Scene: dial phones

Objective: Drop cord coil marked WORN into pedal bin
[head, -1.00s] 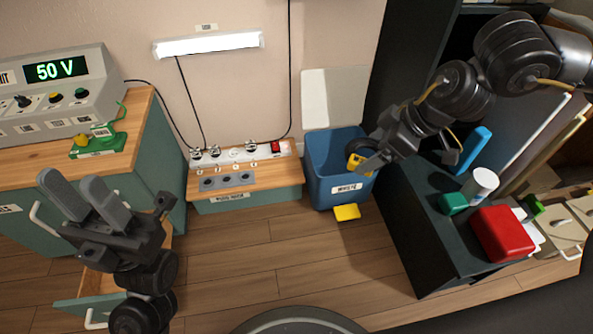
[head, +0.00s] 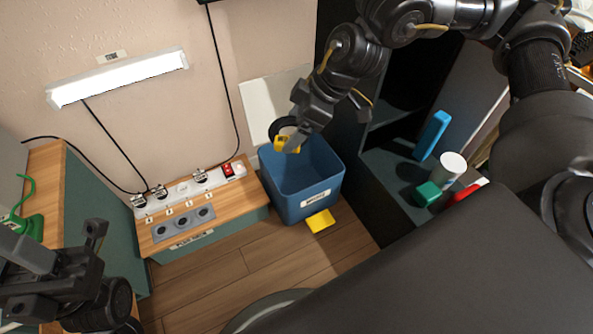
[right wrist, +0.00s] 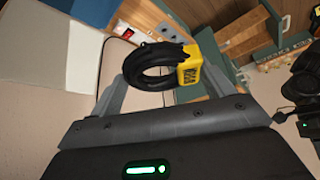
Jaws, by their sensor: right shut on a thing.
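The cord coil is a black ring with a yellow tag. In the head view the coil (head: 279,126) is at the back rim of the bin, above its opening. My right gripper (head: 291,140) is shut on it. In the right wrist view the coil (right wrist: 143,66) sits between the two fingers (right wrist: 165,72); the tag has dark print that I cannot read. The blue pedal bin (head: 307,200) stands open on the floor with a label on its front and a yellow pedal (head: 320,220).
The pale lid (head: 268,100) is raised against the wall. A low wooden bench (head: 225,207) with sockets and plugs stands left of the bin. On the right a dark cabinet holds a green block (head: 427,194), a white cylinder (head: 449,168) and a blue object (head: 432,135).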

